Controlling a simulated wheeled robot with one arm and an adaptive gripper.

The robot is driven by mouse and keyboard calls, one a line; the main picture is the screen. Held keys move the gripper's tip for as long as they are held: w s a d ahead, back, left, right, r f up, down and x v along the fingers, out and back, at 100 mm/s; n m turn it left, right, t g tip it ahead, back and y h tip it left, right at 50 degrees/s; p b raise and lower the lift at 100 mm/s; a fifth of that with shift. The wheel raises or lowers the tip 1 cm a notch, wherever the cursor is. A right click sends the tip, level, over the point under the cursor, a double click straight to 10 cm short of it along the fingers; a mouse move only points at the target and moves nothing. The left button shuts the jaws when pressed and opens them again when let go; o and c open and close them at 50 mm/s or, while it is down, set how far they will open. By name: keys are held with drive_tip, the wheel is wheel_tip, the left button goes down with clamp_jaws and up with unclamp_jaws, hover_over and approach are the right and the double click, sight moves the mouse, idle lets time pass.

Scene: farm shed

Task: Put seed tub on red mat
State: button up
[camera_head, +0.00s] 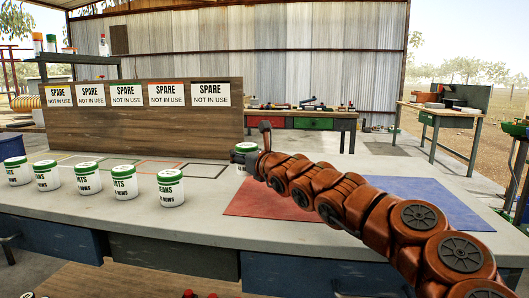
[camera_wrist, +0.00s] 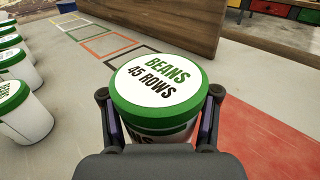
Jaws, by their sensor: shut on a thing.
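A white seed tub with a green-rimmed lid reading "BEANS 45 ROWS" (camera_wrist: 158,85) is between the fingers of my gripper (camera_wrist: 160,125) in the wrist view. My gripper is shut on it, one finger on each side. In the head view the held tub (camera_head: 243,148) shows only in part behind my gripper (camera_head: 262,150). The red mat (camera_head: 250,198) lies on the bench, partly hidden by my arm. In the wrist view the red mat (camera_wrist: 265,135) is to the right of the held tub. I cannot tell whether the tub touches the bench.
Several similar tubs (camera_head: 171,188) stand in a row on the left of the bench. A blue mat (camera_head: 440,203) lies right of the red mat. Coloured outlines (camera_head: 150,166) mark the bench before a wooden board (camera_head: 140,125) with "SPARE NOT IN USE" signs.

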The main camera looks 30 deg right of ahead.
drive_tip(key=d+p, duration=0.1)
drive_tip(key=p, duration=0.1)
drive_tip(key=d+p, duration=0.1)
drive_tip(key=p, duration=0.1)
drive_tip(key=shift+w+d+r, duration=0.25)
drive_tip(key=shift+w+d, duration=0.05)
drive_tip(key=shift+w, duration=0.1)
drive_tip(key=shift+w+d+p, duration=0.1)
drive_tip(key=shift+p, duration=0.4)
drive_tip(key=shift+c, duration=0.5)
drive_tip(key=d+p, duration=0.1)
drive_tip(key=p, duration=0.1)
drive_tip(key=shift+w+d+f+p, duration=0.15)
drive_tip(key=shift+f+p, duration=0.05)
drive_tip(key=shift+p, duration=0.1)
drive_tip(key=shift+w+d+f, duration=0.1)
drive_tip(key=shift+d+f, duration=0.05)
drive_tip(key=shift+d, duration=0.5)
drive_tip(key=shift+w+d+f+p, duration=0.1)
drive_tip(key=shift+w+d+p, duration=0.15)
drive_tip(key=shift+d, duration=0.4)
drive_tip(key=shift+w+d+f+p, duration=0.1)
drive_tip(key=shift+w+d+p, duration=0.1)
drive_tip(key=shift+d, duration=0.5)
drive_tip(key=shift+w+d+f+p, duration=0.1)
drive_tip(key=shift+w+d+p, duration=0.15)
drive_tip(key=shift+d, duration=0.4)
drive_tip(key=shift+a+f+b, duration=0.15)
drive_tip(key=shift+f+b, duration=0.6)
drive_tip(key=shift+f, duration=0.95)
